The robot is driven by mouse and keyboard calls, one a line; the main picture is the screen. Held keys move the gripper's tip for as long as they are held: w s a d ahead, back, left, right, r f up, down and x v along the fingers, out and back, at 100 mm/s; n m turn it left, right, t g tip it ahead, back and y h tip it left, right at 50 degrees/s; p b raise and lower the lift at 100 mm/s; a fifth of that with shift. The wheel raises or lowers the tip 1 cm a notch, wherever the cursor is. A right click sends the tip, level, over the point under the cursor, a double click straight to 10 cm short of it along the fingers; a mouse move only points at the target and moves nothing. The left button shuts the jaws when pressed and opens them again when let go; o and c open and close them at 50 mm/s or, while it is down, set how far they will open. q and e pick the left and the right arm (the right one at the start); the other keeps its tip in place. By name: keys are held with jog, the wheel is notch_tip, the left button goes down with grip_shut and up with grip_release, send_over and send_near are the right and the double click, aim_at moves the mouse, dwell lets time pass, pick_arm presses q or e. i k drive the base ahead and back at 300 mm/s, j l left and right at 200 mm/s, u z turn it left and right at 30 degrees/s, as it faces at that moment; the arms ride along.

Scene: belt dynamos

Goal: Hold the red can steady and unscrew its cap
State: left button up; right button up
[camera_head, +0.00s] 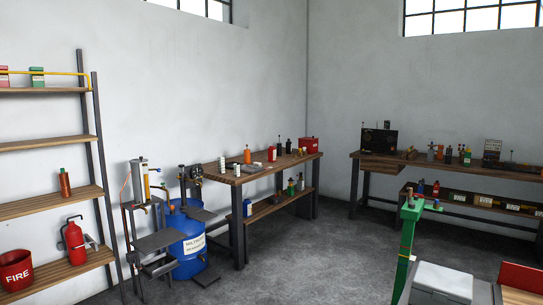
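A boxy red container (308,145), which may be the red can, stands at the far right end of the wooden workbench (237,180) in the middle. A smaller red item (271,154) stands nearer the bench's middle, and I cannot tell which of the two is the can. Both are far off and small, so no cap can be made out. Neither of my grippers is in view, and nothing is seen holding either red item.
A shelf rack (48,143) at left holds a red fire bucket (15,270) and red extinguisher (75,242). A blue drum (188,255) stands before the bench. A green post (406,245) is near at right. Grey floor (320,265) between is clear.

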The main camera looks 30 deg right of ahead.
aim_at(272, 152)
jog(key=i+l+z, duration=0.4)
jog(key=i, duration=0.65)
jog(key=i+z, duration=0.4)
jog(key=i, duration=0.65)
jog(key=i+z, duration=0.25)
jog(key=i, duration=0.3)
jog(key=i+z, duration=0.2)
jog(key=i, duration=0.35)
jog(key=i+j+z, duration=0.25)
jog(key=i, duration=0.3)
jog(key=i+j+z, duration=0.25)
jog(key=i, duration=0.3)
jog(key=i+l+u, duration=0.15)
jog(key=i, duration=0.35)
jog(key=i+l+u, duration=0.1)
jog(key=i+l, duration=0.2)
jog(key=i, duration=0.15)
jog(key=i+l+u, duration=0.15)
jog(key=i+l, duration=0.2)
jog(key=i, duration=0.15)
